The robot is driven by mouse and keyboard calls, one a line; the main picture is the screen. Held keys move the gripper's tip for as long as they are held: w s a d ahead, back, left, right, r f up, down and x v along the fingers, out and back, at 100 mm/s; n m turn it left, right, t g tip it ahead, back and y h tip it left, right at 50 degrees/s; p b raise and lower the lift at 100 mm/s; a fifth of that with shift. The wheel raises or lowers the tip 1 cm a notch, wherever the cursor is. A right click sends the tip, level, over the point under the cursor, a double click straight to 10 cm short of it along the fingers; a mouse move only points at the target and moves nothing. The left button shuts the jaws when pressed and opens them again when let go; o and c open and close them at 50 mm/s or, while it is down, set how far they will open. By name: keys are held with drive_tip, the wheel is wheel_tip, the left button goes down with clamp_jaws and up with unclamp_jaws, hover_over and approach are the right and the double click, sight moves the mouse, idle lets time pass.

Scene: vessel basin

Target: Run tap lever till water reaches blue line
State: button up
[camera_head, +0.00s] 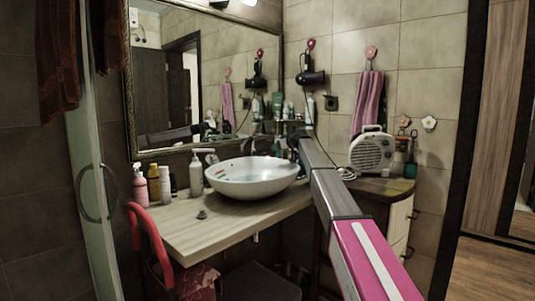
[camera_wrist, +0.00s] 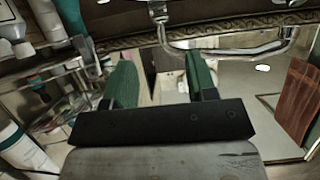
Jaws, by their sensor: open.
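The white vessel basin (camera_head: 250,188) stands on the wooden counter in the head view. Faint blue-green marks show on its inner wall; I cannot tell the water level against a line. A pale tap-like fitting (camera_head: 206,153) is at the basin's back left; its lever is not clear. My gripper (camera_head: 297,144) is small and dark behind the basin's right side, close to the mirror. In the wrist view my gripper (camera_wrist: 160,80) shows two green fingers spread apart with nothing between them. A chrome fitting (camera_wrist: 160,12) and a curved chrome pipe (camera_wrist: 240,50) lie beyond the fingers, apart from them.
The framed mirror (camera_head: 185,85) is behind the counter (camera_head: 220,232). Several bottles (camera_head: 154,184) stand left of the basin. A white heater-like appliance (camera_head: 371,152) stands on the right cabinet. A hair dryer (camera_head: 311,77) and pink towel (camera_head: 368,105) hang on the wall. The counter's front is mostly clear.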

drive_tip(key=x, duration=1)
drive_tip(key=shift+w+a, duration=0.25)
